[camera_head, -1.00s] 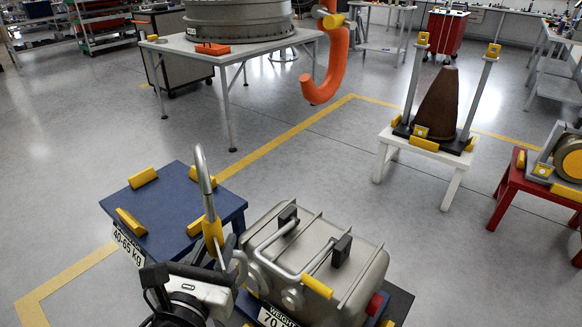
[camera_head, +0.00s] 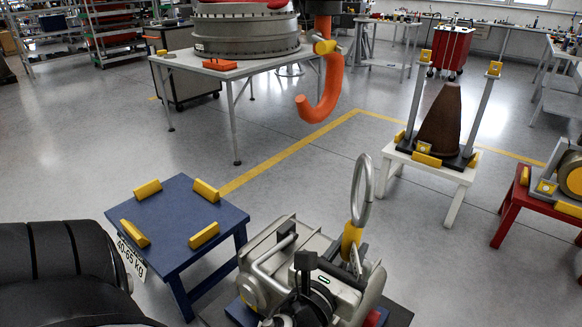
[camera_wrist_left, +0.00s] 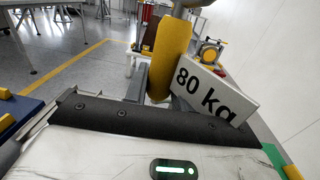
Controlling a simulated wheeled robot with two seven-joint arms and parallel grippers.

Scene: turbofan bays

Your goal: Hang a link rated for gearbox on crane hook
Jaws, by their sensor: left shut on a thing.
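A link with a tall grey metal ring (camera_head: 362,190) and a yellow grip (camera_head: 351,238) is held upright by my left gripper (camera_head: 352,258). In the left wrist view, the yellow grip (camera_wrist_left: 170,58) has a white tag (camera_wrist_left: 217,92) reading "80 kg" beside it. The gripper is shut on the link, though its fingertips are mostly hidden. The orange crane hook (camera_head: 321,100) hangs further back, apart from the link. The grey gearbox-like case (camera_head: 272,255) with handles is below and behind my gripper, partly covered by it. My right gripper is not in view.
An empty blue stand (camera_head: 180,222) with yellow blocks and a "40-65 kg" label is at left. A grey table (camera_head: 240,70) bears a large round casing behind the hook. White (camera_head: 440,170) and red (camera_head: 512,205) stands are at right. Floor lies open between them.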

